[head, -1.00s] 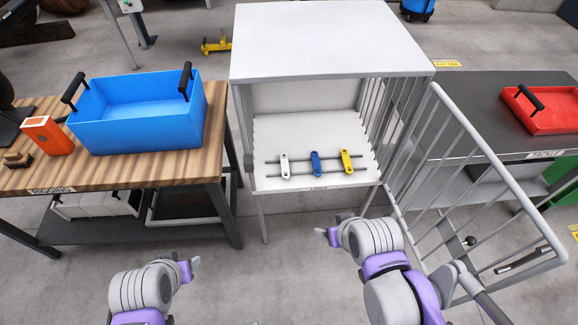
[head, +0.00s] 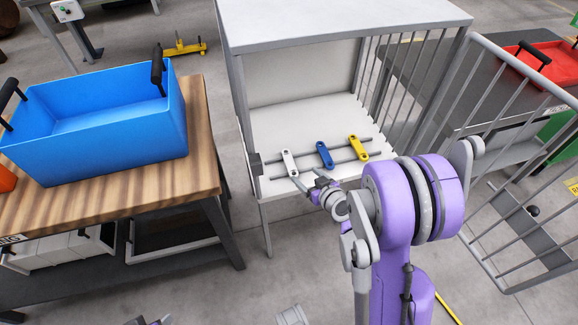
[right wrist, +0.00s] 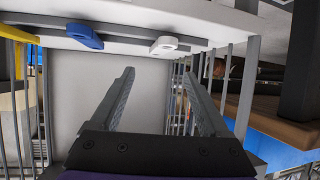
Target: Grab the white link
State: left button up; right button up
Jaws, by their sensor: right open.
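The white link (head: 289,162) lies across two grey rods on the cage's white floor, leftmost of three links. It also shows in the right wrist view (right wrist: 166,45), beyond the fingertips and right of the blue link. My right gripper (head: 309,181) is at the cage's front edge, just in front of the white link's near end. In the right wrist view, its two fingers (right wrist: 158,76) stand wide apart with nothing between them.
A blue link (head: 324,154) and a yellow link (head: 358,147) lie right of the white one. The cage's barred gate (head: 528,140) stands open at right. A blue crate (head: 100,145) sits on the wooden table (head: 205,165) at left. A red tray (head: 540,68) is at back right.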

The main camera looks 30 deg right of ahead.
aim_at(290, 163)
jog(key=b+x, duration=0.1)
jog(key=x, duration=0.9)
jog(key=shift+w+f, duration=0.1)
jog(key=shift+f, duration=0.05)
grip_shut()
